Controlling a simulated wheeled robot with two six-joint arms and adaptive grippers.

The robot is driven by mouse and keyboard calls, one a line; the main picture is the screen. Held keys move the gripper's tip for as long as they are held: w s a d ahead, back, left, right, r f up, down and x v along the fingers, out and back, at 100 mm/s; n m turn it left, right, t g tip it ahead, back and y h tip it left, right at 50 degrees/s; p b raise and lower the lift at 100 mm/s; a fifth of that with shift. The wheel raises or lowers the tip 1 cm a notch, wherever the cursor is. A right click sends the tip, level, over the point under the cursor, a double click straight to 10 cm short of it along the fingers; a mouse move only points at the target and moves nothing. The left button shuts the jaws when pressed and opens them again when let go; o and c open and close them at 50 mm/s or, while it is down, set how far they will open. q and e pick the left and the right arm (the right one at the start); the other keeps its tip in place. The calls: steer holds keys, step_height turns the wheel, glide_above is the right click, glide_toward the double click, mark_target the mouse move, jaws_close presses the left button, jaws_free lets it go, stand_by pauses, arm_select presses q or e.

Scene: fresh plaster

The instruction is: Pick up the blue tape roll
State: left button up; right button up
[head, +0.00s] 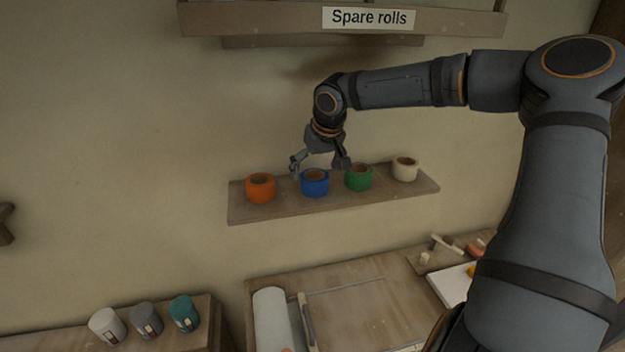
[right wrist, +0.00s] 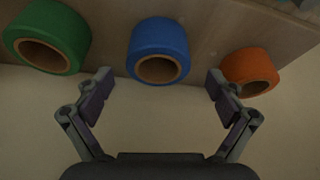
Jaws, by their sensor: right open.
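The blue tape roll (head: 315,184) stands on a narrow wall shelf (head: 290,207), between an orange roll (head: 260,188) and a green roll (head: 358,178). My right gripper (head: 320,165) is open and empty, just above and behind the blue roll in the head view. In the right wrist view, the blue roll (right wrist: 158,50) lies ahead of the gap between the open fingers (right wrist: 160,85). The fingertips are apart from it, one on each side, near the green roll (right wrist: 47,36) and the orange roll (right wrist: 250,70). My left gripper is not in view.
A cream roll (head: 405,169) stands at the shelf's right end. Below are a bench (head: 345,285) with a white roll (head: 272,318), and several cans (head: 146,319) at lower left.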

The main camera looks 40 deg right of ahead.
steer(key=shift+p+x, duration=0.4)
steer(key=shift+x, duration=0.85)
steer(key=shift+d+f, duration=0.15)
steer(key=shift+f, duration=0.05)
steer(key=shift+s, duration=0.2)
steer(key=shift+c, duration=1.1)
steer(key=shift+w, duration=0.1)
steer(key=c, duration=1)
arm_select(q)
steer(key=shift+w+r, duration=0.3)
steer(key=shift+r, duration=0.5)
arm_select(e)
steer(key=shift+c, duration=0.2)
steer(key=shift+r, duration=0.15)
